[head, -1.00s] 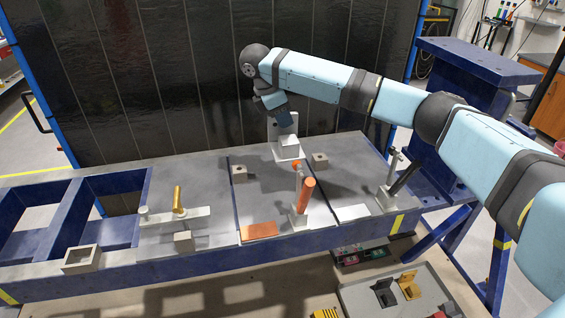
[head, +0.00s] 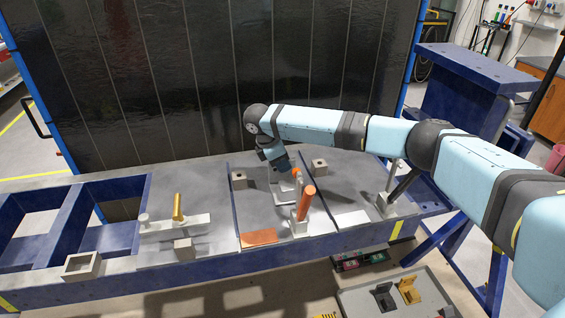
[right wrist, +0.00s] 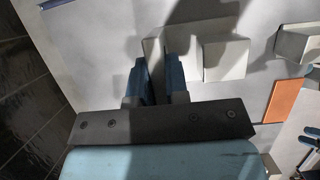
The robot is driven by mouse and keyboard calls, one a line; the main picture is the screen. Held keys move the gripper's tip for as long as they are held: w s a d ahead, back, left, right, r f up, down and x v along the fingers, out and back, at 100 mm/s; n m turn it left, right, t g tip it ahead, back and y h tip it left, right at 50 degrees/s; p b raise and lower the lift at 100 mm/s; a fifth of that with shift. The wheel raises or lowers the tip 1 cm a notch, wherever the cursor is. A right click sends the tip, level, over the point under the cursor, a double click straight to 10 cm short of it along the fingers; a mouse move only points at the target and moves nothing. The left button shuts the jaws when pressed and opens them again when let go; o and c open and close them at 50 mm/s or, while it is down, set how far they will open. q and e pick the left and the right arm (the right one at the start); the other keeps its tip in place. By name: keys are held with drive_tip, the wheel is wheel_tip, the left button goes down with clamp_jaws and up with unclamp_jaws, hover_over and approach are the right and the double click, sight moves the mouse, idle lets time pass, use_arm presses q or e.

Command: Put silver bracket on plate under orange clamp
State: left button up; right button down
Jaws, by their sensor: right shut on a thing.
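The silver bracket (head: 284,197) is an L-shaped light-grey part. My right gripper (head: 280,168) is shut on its upright flange and holds it low over the middle table section, behind the orange clamp. The bracket also shows at the fingers (right wrist: 155,84) in the right wrist view (right wrist: 225,60). I cannot tell whether it touches the table. The orange clamp (head: 307,202) has an upright orange handle and overlaps the bracket's right side in the head view. A flat orange plate (head: 259,237) lies front-left of the clamp.
Small grey blocks with holes stand at the back left (head: 239,179) and back right (head: 319,166) of the middle section. A gold-handled clamp (head: 178,208) stands left, a black-handled clamp (head: 393,190) right. A flat white plate (head: 352,218) lies at the front right.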

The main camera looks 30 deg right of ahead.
drive_tip(key=c, duration=1.1)
unclamp_jaws()
drive_tip(key=b+v, duration=0.1)
drive_tip(key=v, duration=1.1)
drive_tip(key=shift+s, duration=0.1)
